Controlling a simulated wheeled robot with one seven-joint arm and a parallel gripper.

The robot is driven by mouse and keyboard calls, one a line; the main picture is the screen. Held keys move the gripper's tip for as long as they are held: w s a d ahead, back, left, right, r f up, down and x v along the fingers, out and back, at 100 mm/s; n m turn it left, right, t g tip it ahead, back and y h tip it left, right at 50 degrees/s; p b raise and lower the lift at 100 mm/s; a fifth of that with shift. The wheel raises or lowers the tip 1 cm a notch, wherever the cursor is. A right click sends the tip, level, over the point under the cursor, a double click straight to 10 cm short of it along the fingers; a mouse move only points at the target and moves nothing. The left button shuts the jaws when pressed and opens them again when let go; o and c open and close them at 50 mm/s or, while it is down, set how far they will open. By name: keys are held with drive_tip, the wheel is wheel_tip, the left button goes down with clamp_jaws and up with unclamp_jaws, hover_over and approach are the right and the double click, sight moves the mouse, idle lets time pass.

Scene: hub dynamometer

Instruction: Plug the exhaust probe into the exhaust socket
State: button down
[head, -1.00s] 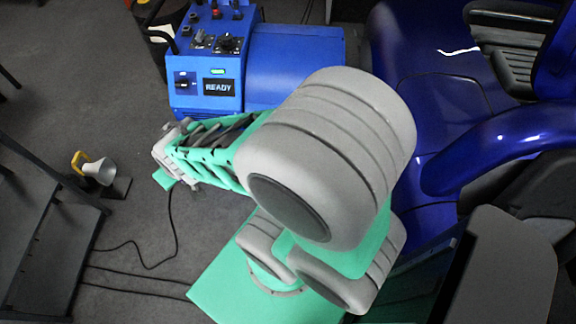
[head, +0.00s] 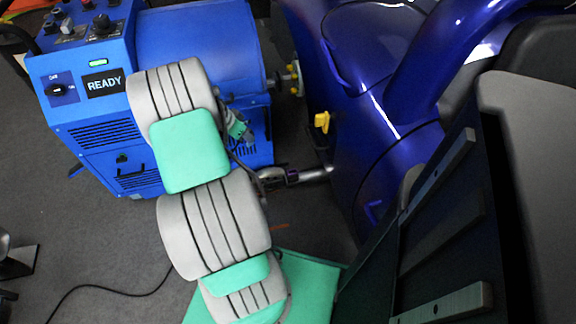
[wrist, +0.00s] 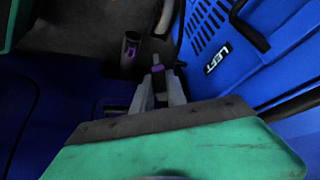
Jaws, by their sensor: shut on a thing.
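My gripper (wrist: 157,80) is shut on the exhaust probe (wrist: 157,66), a slim piece with a purple band that sticks out beyond the fingertips in the wrist view. A dark tube with a purple mark, which looks like the exhaust socket (wrist: 130,48), lies just ahead and to the left of the probe, apart from it. In the head view a silver pipe (head: 316,172) with a purple ring runs from the blue vehicle towards my arm. My fingers are mostly hidden there behind my arm, and I cannot tell contact from that view.
The blue dynamometer cabinet (head: 150,130), marked READY, stands at the left, close to my arm. The blue vehicle (head: 365,130) is at the right, with a yellow piece (head: 322,122) low on its side. A black cable (head: 100,288) lies on the grey floor.

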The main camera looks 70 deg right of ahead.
drive_tip(key=shift+s+d+f+m+g+y+b, duration=0.4)
drive_tip(key=shift+s+d+f+m+b, duration=0.9)
drive_tip(key=shift+s+f, duration=1.3)
drive_tip(key=shift+s+d+f+m+g+y+b, duration=0.4)
drive_tip(key=shift+s+d+f+m+b, duration=0.35)
drive_tip(key=shift+s+f+b, duration=1.8)
drive_tip(key=shift+s+d+f+m+g+y+b, duration=0.35)
drive_tip(key=shift+s+d+f+m+b, duration=0.75)
drive_tip(key=shift+f, duration=2.5)
drive_tip(key=shift+s+a+f, duration=0.1)
drive_tip(key=shift+s+a, duration=0.2)
drive_tip(key=shift+s, duration=0.1)
drive_tip(key=shift+f+b, duration=0.4)
drive_tip(key=shift+f, duration=0.2)
drive_tip(key=shift+f, duration=0.1)
drive_tip(key=shift+f+b, duration=0.45)
drive_tip(key=shift+f, duration=0.05)
drive_tip(key=shift+f, duration=0.1)
drive_tip(key=c, duration=1.3)
unclamp_jaws()
